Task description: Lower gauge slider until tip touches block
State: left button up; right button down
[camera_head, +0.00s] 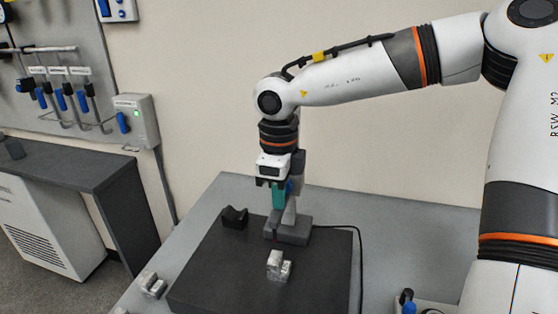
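The gauge stand has a grey base (288,232) on the dark plate (210,270), with a light upright (291,212) rising from it. A teal part, which looks like the gauge slider (279,194), sits high on the stand's left side. My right gripper (273,184) points down at the top of the teal part. Its fingers are small and partly hidden, so I cannot tell whether they grip it. A silver metal block (279,265) stands on the plate in front of the base. The gauge tip is too small to make out clearly. My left gripper is out of view.
A small black block (235,217) sits at the plate's back left. Another silver part (152,284) lies on the grey table left of the plate. A black cable (359,260) runs down the plate's right side. The table right of the cable (410,240) is mostly clear.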

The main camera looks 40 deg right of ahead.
aim_at(279, 215)
jog(key=shift+f+b, duration=1.5)
jog(key=shift+f, duration=0.15)
jog(key=shift+f+b, duration=0.8)
jog(key=shift+r+p, duration=2.05)
jog(key=shift+r, duration=1.55)
